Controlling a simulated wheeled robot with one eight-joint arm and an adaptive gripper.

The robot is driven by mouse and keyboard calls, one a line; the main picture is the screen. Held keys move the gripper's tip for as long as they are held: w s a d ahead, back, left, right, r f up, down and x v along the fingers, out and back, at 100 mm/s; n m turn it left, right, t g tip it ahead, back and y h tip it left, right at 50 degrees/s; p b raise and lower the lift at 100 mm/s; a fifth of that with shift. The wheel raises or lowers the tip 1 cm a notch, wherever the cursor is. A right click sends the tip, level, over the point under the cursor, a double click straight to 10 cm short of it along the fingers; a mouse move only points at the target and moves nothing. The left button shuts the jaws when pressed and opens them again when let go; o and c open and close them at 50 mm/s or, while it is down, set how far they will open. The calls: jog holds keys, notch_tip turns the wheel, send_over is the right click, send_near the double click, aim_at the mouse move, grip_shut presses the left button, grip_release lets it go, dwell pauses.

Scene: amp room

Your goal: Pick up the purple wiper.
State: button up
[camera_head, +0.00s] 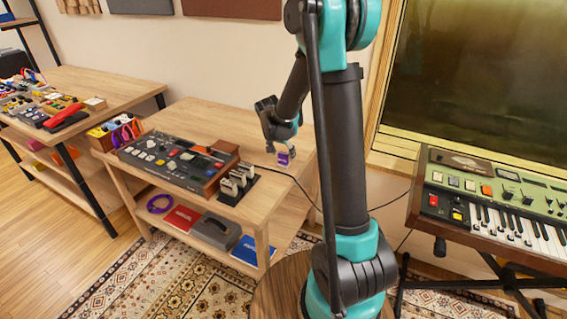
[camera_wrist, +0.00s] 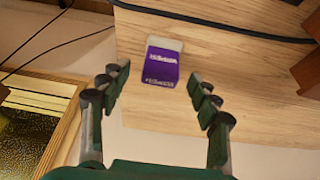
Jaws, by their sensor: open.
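The purple wiper (camera_wrist: 162,64) is a small block with a purple sleeve, white lettering and a pale end. It lies on the wooden table (camera_wrist: 245,75) in the wrist view, ahead of my gripper. In the head view the wiper (camera_head: 283,158) shows just below my gripper (camera_head: 277,140), near the table's right end. My gripper (camera_wrist: 158,92) is open in the wrist view, with one finger on each side and the wiper a little beyond the fingertips. Nothing is between the fingers, and they do not appear to touch the wiper.
A mixing console (camera_head: 180,160) and a small dark rack of pale items (camera_head: 238,184) stand left of the wiper. A black cable (camera_head: 290,176) crosses the tabletop nearby. A keyboard (camera_head: 490,205) stands at right. The tabletop around the wiper is mostly bare.

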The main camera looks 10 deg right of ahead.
aim_at(283, 154)
jog(key=shift+x, duration=1.5)
jog(key=c, duration=1.3)
notch_tip(283, 154, up, 20)
